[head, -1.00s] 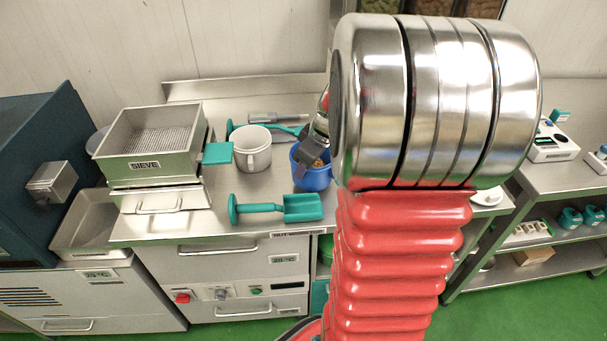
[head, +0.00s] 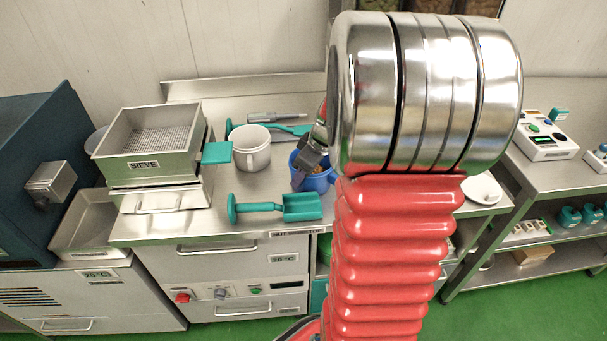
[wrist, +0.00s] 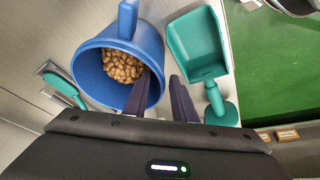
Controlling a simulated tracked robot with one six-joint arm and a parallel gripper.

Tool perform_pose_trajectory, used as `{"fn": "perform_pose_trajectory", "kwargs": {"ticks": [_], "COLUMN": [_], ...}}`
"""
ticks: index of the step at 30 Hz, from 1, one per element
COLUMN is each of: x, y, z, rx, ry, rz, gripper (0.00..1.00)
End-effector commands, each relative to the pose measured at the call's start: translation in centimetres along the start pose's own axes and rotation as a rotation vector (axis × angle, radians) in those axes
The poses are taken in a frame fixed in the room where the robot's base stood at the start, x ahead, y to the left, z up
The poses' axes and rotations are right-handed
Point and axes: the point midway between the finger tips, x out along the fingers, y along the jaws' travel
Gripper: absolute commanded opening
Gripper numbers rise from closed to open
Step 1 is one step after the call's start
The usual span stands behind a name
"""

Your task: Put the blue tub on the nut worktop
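The blue tub (head: 320,181) stands upright at the right part of the steel nut worktop (head: 185,226), whose front label is partly readable. In the wrist view the tub (wrist: 92,78) holds tan nuts, and its handle points to the top of the picture. My gripper (wrist: 160,82) has its two dark fingers apart. One finger overlaps the tub's opening and the other is outside its right wall; I cannot tell whether either touches.
A green scoop (head: 290,208) lies close in front of the tub. A shelf table (head: 560,180) with a scale (head: 545,142) is at right.

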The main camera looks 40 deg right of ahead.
Motion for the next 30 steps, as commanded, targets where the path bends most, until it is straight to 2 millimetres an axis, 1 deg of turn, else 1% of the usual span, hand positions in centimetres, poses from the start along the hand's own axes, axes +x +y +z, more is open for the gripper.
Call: {"fn": "perform_pose_trajectory", "kwargs": {"ticks": [5, 10, 14, 24, 27, 30], "x": [-0.3, -1.8, -3.7, -9.6, -10.9, -11.7], "y": [0.0, 0.1, 0.1, 0.1, 0.1, 0.0], "z": [-0.1, -0.1, -0.1, -0.1, -0.1, -0.1], "rx": [-0.001, -0.001, 0.0, 0.0, 0.0, 0.0], "ry": [0.001, 0.002, 0.002, 0.002, 0.001, 0.001], "rz": [0.001, 0.002, 0.004, 0.004, 0.002, 0.001], "gripper": [0.24, 0.24, 0.24, 0.24, 0.24, 0.24]}}
